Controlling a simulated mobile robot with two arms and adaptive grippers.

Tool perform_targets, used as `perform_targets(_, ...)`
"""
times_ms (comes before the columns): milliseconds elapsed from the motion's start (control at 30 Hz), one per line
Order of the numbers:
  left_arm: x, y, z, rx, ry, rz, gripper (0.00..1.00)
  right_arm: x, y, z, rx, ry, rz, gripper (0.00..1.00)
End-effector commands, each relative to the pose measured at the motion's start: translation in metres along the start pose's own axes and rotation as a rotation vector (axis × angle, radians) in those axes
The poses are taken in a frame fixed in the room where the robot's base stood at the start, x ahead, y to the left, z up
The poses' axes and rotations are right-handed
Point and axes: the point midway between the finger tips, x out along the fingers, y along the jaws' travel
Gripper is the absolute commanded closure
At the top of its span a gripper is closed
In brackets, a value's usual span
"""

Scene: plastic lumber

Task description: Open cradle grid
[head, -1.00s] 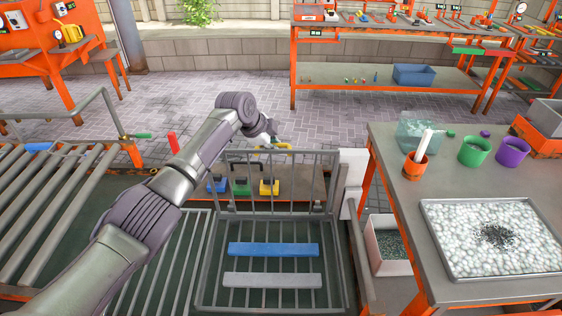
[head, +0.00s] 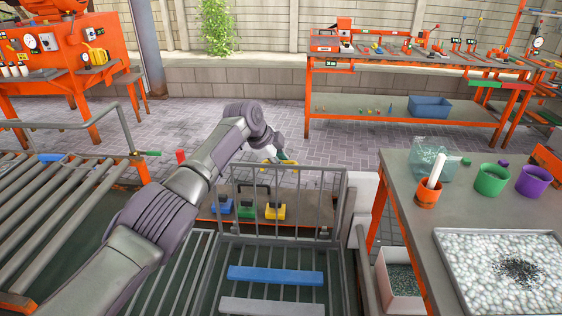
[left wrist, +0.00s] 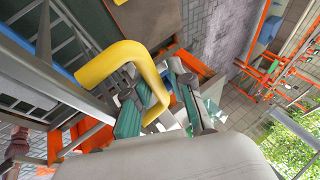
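The cradle grid (head: 313,205), a lid of grey metal bars, stands upright at the back edge of the cradle (head: 214,282). A blue plank (head: 275,275) and a grey plank (head: 272,306) lie on the bars of the cradle. A yellow handle (head: 266,163) sits at the grid's top edge. My left gripper (head: 286,157) is at this handle. In the left wrist view, its teal-padded fingers (left wrist: 168,108) are parted, with the bent yellow handle (left wrist: 118,60) passing between them. Contact is not clear. My right gripper is not in view.
A workbench (head: 405,248) at right bears a tray of pale granules (head: 450,250) and orange, green and purple cups. A roller conveyor (head: 50,215) is at left. Paved floor lies beyond.

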Motion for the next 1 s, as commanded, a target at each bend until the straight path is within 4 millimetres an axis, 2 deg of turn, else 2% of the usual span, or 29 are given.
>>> perform_targets(33,0.003,-0.002,0.004,-0.001,-0.005,-0.019,0.71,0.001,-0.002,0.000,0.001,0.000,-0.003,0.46)
perform_targets(100,0.003,-0.002,0.004,-0.002,-0.005,-0.017,0.61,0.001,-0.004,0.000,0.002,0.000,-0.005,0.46)
perform_targets(367,0.003,-0.001,0.002,-0.003,-0.002,-0.013,0.61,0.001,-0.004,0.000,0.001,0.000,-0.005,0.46)
perform_targets(467,0.002,-0.002,0.002,-0.003,-0.001,-0.014,0.61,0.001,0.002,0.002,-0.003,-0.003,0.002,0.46)
perform_targets(633,-0.005,-0.002,0.002,-0.003,0.001,-0.014,0.61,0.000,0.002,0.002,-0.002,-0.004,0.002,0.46)
perform_targets(833,-0.028,-0.002,0.002,-0.001,0.000,-0.017,0.61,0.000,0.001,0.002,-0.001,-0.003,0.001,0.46)
perform_targets(1000,-0.062,-0.004,0.003,0.000,-0.001,-0.022,0.61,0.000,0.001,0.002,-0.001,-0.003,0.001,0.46)
